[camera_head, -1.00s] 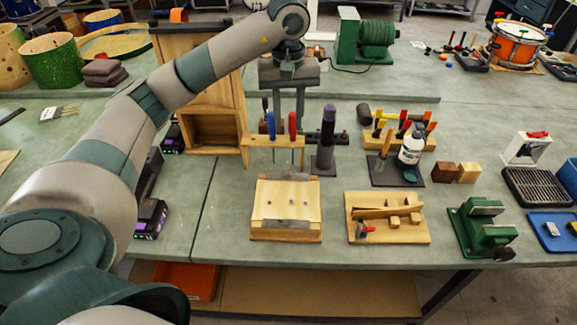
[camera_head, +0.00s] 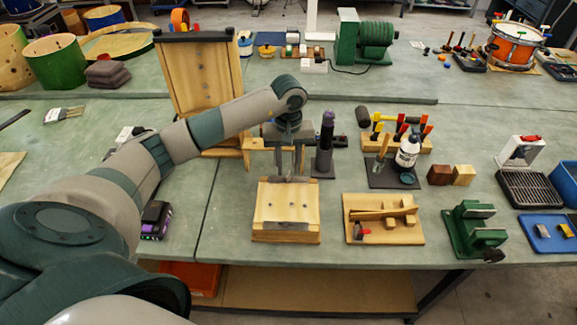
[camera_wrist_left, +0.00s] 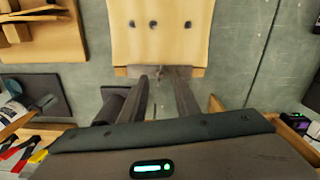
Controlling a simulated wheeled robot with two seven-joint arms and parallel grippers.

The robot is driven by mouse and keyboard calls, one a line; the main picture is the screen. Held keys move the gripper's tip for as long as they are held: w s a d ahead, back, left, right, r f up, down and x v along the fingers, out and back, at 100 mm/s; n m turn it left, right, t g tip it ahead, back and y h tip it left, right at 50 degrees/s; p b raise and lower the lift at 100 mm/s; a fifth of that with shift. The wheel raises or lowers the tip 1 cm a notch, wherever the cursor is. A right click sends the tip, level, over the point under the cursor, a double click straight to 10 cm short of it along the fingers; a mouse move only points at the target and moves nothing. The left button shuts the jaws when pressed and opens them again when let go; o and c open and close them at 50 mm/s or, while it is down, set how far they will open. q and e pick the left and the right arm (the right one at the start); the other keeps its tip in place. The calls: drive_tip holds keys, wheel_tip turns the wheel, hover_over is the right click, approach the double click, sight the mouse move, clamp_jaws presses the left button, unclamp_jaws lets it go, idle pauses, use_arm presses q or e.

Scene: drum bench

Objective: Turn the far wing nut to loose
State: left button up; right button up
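A pale wooden block (camera_head: 287,212) with small dark spots on its top stands at the bench front; it also shows in the left wrist view (camera_wrist_left: 160,40). A small greyish part, probably the far wing nut (camera_wrist_left: 161,72), shows at its far edge; its turn position is too small to tell. My left gripper (camera_head: 289,177) points down at that edge. In the left wrist view its two fingers (camera_wrist_left: 163,77) are apart, with the small part between or just beyond the tips. Whether they touch it I cannot tell. My right gripper is not in view.
A dark upright tool (camera_head: 325,145) stands just right of my left gripper. A tall wooden panel (camera_head: 205,85) stands behind my left arm. A wooden jig (camera_head: 385,230) and a green vise (camera_head: 473,230) stand to the right.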

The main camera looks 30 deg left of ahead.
sight(288, 176)
use_arm(q)
drive_tip(key=shift+f, duration=1.1)
drive_tip(key=shift+c, duration=0.2)
clamp_jaws()
